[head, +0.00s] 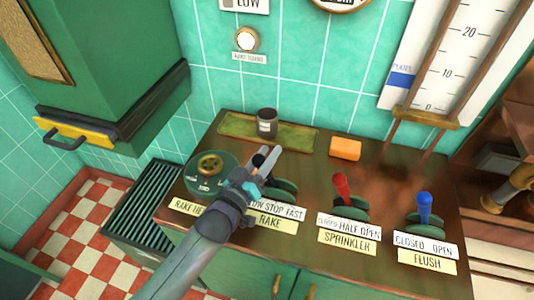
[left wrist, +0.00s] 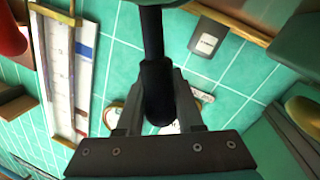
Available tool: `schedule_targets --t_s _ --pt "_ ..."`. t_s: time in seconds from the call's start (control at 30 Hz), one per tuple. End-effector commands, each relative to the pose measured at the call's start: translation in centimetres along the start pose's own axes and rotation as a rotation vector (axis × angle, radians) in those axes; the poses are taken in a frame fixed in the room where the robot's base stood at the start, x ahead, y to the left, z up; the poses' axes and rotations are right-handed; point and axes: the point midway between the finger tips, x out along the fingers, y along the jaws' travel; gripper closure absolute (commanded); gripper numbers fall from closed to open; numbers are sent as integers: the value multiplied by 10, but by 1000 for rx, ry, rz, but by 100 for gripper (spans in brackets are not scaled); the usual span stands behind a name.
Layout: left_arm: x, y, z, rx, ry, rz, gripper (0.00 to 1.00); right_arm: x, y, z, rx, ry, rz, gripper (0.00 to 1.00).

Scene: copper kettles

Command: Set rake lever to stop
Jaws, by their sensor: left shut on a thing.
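The rake lever (head: 258,160) has a black handle and stands on a green base (head: 287,190) behind a plate lettered STOP and FAST, over a yellow RAKE label (head: 271,222). The start of the lettered plate is hidden by my arm. My left gripper (head: 266,158) is shut on the black handle. In the left wrist view the handle (left wrist: 158,88) runs between the two fingers. My gripper covers much of the lever, so I cannot tell which setting it is at. My right gripper is not in view.
A green dial (head: 211,172) is left of the rake lever. The red sprinkler lever (head: 342,188) and blue flush lever (head: 424,206) stand to the right. A dark tin (head: 267,124) on a green mat (head: 230,127) and an orange sponge (head: 345,149) are behind.

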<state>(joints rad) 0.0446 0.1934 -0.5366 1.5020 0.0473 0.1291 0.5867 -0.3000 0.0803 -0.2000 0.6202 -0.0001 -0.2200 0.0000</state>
Motion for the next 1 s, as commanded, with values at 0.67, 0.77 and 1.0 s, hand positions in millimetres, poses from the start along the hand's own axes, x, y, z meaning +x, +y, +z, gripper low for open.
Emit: schedule_targets --t_s 0.67,0.77,1.0 --pt "0 1 0 7 -3 -1 100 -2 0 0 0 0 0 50" --pt "1 6 -1 43 -10 -5 100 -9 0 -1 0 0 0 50" --pt "6 31 2 252 -54 -25 100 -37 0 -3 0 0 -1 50"
